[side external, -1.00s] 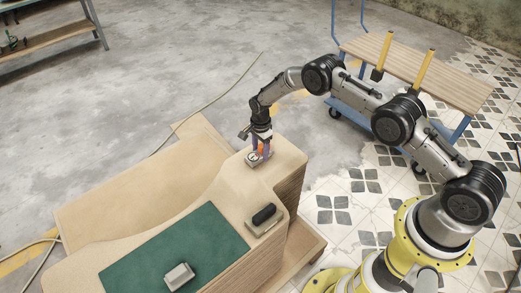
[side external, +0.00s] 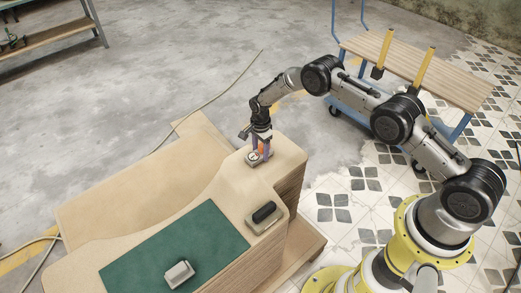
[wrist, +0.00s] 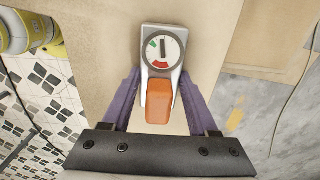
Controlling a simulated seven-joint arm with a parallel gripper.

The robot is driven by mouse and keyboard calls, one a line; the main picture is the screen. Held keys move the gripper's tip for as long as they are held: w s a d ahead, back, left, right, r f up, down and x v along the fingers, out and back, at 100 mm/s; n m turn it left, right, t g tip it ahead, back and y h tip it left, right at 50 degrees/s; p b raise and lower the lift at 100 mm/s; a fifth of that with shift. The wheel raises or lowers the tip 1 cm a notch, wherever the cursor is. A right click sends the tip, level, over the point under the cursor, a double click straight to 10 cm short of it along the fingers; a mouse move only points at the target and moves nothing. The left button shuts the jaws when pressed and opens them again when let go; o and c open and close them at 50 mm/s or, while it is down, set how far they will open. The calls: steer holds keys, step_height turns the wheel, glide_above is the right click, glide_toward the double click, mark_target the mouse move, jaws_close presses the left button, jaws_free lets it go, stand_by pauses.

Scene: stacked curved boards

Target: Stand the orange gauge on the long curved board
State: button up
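The gauge (side external: 254,156), with a white round dial and an orange part, is at the far end of the curved board (side external: 226,183). My gripper (side external: 261,150) points down over it from above. In the wrist view the gauge (wrist: 162,48) sits between the two purple fingers of my gripper (wrist: 162,75), dial towards the camera. The fingertips lie close along its grey sides; whether they press on it cannot be told. The gauge's underside and its contact with the board (wrist: 104,50) are hidden.
A grey block with a black grip (side external: 264,216) sits near the board's right edge. A green mat (side external: 150,250) covers the near part, with a small pale block (side external: 178,274) on it. A wooden-topped cart (side external: 450,80) stands behind my arm.

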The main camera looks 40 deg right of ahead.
steer(key=o, duration=0.5)
steer(key=shift+r, duration=0.1)
step_height(320, 180, up, 14)
stand_by(0.4)
stand_by(0.5)
